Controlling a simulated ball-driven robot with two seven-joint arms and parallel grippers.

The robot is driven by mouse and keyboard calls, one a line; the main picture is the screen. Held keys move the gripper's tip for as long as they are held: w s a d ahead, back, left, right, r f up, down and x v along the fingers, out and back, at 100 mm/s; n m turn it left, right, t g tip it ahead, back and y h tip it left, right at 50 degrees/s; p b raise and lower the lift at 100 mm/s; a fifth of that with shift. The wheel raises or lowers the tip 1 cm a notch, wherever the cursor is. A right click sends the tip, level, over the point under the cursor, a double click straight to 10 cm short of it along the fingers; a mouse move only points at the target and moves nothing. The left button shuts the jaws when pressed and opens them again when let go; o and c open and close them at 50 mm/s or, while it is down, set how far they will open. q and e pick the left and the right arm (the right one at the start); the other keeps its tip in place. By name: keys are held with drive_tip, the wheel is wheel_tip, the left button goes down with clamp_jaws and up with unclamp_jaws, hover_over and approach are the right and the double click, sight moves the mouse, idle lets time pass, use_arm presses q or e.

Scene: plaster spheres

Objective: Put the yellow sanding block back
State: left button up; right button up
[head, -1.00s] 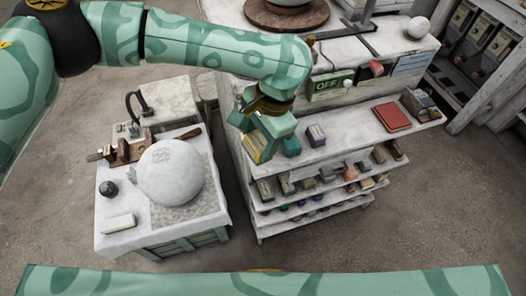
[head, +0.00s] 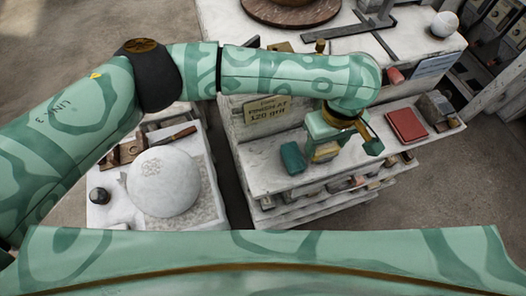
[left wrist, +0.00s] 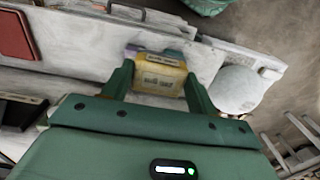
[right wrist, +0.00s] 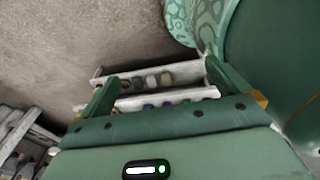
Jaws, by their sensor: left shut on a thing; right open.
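My left gripper (head: 342,138) is over the top shelf board of the white rack (head: 262,182), shut on the yellow sanding block (head: 325,152). In the left wrist view the yellow block (left wrist: 157,80) sits between the two fingers (left wrist: 155,85), with dark print on its face. I cannot tell whether it touches the board. A teal block (head: 292,158) stands just left of it on the board. A purplish block (left wrist: 140,50) shows partly behind the yellow one. My right gripper (right wrist: 160,80) is open and empty, with lower shelves of small items beyond it.
A red book (head: 406,126) and a grey block (head: 435,106) lie on the board's right part, with bare board before the book. A large plaster sphere (head: 164,182) rests on the side table at left. A yellow sign (head: 268,110) hangs on the rack.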

use_arm(q)
drive_tip(key=a+f, duration=0.2)
drive_tip(key=a, duration=0.2)
drive_tip(key=a+f+b, duration=0.1)
drive_tip(key=a+f, duration=0.2)
drive_tip(key=a, duration=0.1)
drive_tip(key=w+a+f+b, duration=0.1)
drive_tip(key=a+f, duration=0.2)
drive_tip(key=a, duration=0.1)
drive_tip(key=shift+a+f, duration=0.2)
drive_tip(key=shift+a+f+b, duration=0.3)
drive_tip(key=shift+a+f, duration=0.05)
drive_tip(key=shift+f, duration=0.1)
drive_tip(key=f, duration=0.1)
drive_tip(key=f+b, duration=0.2)
drive_tip(key=shift+a+f, duration=0.25)
drive_tip(key=shift+f, duration=0.05)
drive_tip(key=shift+r, duration=0.1)
use_arm(e)
drive_tip(key=f, duration=0.1)
drive_tip(key=s+f, duration=0.1)
drive_tip(key=f, duration=0.1)
drive_tip(key=s+f, duration=0.1)
drive_tip(key=shift+s+f, duration=0.15)
drive_tip(key=shift+s, duration=0.1)
use_arm(q)
drive_tip(key=o, duration=1)
drive_tip(key=shift+o, duration=0.2)
